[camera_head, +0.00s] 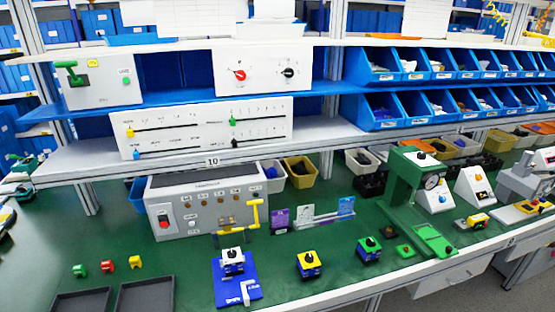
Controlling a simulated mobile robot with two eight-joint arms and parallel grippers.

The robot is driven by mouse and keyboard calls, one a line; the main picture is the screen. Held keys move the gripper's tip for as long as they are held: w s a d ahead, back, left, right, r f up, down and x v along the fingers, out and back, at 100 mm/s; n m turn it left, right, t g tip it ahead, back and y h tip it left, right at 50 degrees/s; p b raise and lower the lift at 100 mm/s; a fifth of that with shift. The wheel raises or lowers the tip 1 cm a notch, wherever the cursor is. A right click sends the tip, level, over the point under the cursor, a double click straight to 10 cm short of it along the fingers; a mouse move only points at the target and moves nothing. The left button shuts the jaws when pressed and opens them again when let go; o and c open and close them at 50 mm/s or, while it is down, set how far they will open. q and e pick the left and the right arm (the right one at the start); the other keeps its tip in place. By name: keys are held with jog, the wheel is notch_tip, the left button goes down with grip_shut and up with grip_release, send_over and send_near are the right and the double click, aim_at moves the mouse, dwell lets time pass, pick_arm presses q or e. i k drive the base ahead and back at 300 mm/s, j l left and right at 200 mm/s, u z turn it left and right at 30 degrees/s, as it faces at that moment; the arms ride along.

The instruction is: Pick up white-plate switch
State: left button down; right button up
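The white-plate switch (233,258) is a small block with a white top plate and a dark knob. It sits upright at the back of a flat blue base (228,285) near the front edge of the green table. A small white bracket-like piece (246,292) is at the front of the same base. Nothing touches the switch from above. Neither of my grippers can be made out in the head view.
A yellow-plate switch (309,265) and a green-topped switch (369,250) stand to the right. Dark trays (147,297) lie at front left. A grey control box (205,203) with a yellow handle stands behind. A green press (417,190) is further right.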

aim_at(234, 267)
jog(key=u, duration=1.25)
jog(key=l+u, duration=0.35)
jog(key=l, duration=0.25)
jog(key=l+u, duration=0.3)
jog(key=l, duration=0.3)
jog(key=i+l+u, duration=0.2)
jog(key=l, duration=0.3)
jog(key=l+u, duration=0.15)
jog(key=l, duration=0.4)
jog(key=k, duration=0.05)
